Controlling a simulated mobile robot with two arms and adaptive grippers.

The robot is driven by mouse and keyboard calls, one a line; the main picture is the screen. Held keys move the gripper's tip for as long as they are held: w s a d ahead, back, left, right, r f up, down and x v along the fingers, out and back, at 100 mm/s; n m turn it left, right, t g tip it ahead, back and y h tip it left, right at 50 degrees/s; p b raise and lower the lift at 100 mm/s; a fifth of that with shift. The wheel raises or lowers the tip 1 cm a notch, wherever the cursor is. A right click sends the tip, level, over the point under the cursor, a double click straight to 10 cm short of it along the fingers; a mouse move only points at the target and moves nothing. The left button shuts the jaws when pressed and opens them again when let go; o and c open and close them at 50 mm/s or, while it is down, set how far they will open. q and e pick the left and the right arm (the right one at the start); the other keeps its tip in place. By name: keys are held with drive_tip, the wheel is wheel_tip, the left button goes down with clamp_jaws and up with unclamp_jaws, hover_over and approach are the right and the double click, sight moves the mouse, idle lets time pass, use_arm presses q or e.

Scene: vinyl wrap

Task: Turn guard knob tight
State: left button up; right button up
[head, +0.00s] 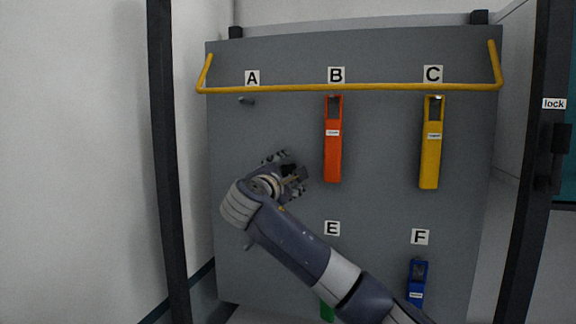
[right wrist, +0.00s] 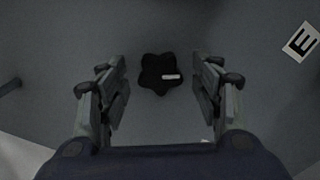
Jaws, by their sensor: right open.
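The guard knob (right wrist: 160,73), a black star-shaped knob with a small white label, is on the grey panel in the right wrist view. My right gripper (right wrist: 158,84) is open, with one finger on each side of the knob and a visible gap to both. I cannot tell how far the fingertips are from the panel. In the head view my right gripper (head: 286,176) is in front of the panel, left of the red tool, and largely hides the knob there. My left gripper is not in view.
The grey panel (head: 390,210) carries a yellow bar (head: 290,88) across its top. A red tool (head: 333,150) hangs under B, a yellow tool (head: 430,155) under C, and a blue one (head: 417,280) under F. Dark posts (head: 166,150) stand at both sides.

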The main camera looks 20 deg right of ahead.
drive_tip(key=shift+w+d, duration=0.25)
drive_tip(key=shift+w, duration=0.15)
